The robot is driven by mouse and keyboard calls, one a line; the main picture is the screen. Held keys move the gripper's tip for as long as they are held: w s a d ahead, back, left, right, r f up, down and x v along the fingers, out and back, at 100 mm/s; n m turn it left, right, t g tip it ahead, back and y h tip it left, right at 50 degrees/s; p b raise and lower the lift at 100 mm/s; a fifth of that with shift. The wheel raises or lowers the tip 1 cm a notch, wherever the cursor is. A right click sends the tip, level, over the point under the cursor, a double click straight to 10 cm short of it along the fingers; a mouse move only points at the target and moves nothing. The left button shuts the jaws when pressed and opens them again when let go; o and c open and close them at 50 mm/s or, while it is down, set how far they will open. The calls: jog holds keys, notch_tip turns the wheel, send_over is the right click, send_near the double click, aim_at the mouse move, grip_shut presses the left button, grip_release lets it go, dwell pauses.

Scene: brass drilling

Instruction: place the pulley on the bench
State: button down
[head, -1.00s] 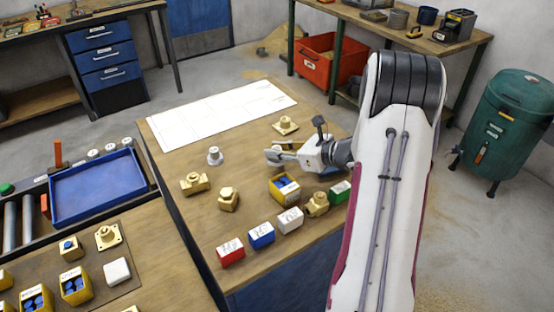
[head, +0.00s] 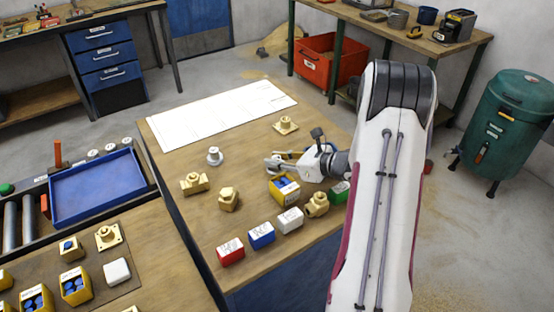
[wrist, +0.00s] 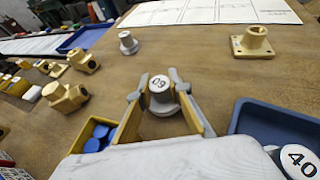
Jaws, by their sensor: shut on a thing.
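The pulley (wrist: 162,95) is a small grey round piece with a white top that reads 60. It sits between the two fingers of my gripper (wrist: 165,108) in the wrist view, and the gripper is shut on it. In the head view my gripper (head: 274,162) is low over the wooden bench (head: 240,130), left of the arm. The pulley is too small there to make out. I cannot tell whether it touches the bench. A similar grey piece (head: 214,156) stands upright on the bench, left of my gripper; it also shows in the wrist view (wrist: 128,42).
A blue tray (wrist: 262,112) with a piece marked 40 (wrist: 298,160) lies close right. A yellow bin of blue parts (head: 284,188) is just in front. Brass fittings (head: 228,199) and a flanged piece (head: 285,125) stand around. A white sheet (head: 220,112) covers the back.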

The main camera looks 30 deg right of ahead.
jog(key=shift+f, duration=0.15)
jog(key=c, duration=2.1)
grip_release()
jog(key=shift+c, duration=0.2)
jog(key=shift+s+d+r, duration=0.1)
jog(key=shift+s+r, duration=0.05)
jog(key=shift+r, duration=0.1)
jog(key=v, duration=1.1)
jog(key=shift+s+r, duration=0.25)
jog(key=shift+s, duration=0.05)
jog(key=shift+w, duration=0.1)
